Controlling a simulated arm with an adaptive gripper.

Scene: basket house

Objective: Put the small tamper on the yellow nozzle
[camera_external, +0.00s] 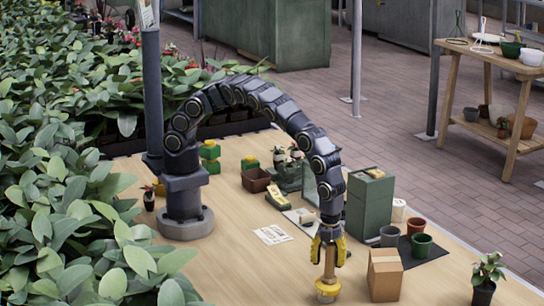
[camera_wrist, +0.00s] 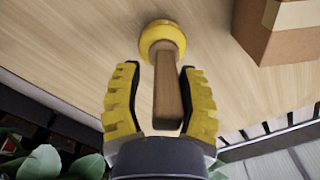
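The small tamper is a brown wooden handle, seen in the wrist view (camera_wrist: 168,95) and the external view (camera_external: 329,264). Its far end meets the round yellow nozzle (camera_wrist: 151,34), which rests on the table at the front centre in the external view (camera_external: 327,292). The tamper looks upright on it. The contact is partly hidden by the handle. My gripper (camera_wrist: 160,72) points down, with its yellow fingers either side of the handle's upper part. A gap shows at the left finger; the right finger is very close to the wood. It also shows in the external view (camera_external: 328,255).
A cardboard box (camera_external: 385,274) stands just right of the nozzle. Behind are a green box (camera_external: 369,207), several pots on a dark mat (camera_external: 433,253) and a paper sheet (camera_external: 272,235). Leafy plants (camera_external: 110,240) line the left. Bare table lies left of the nozzle.

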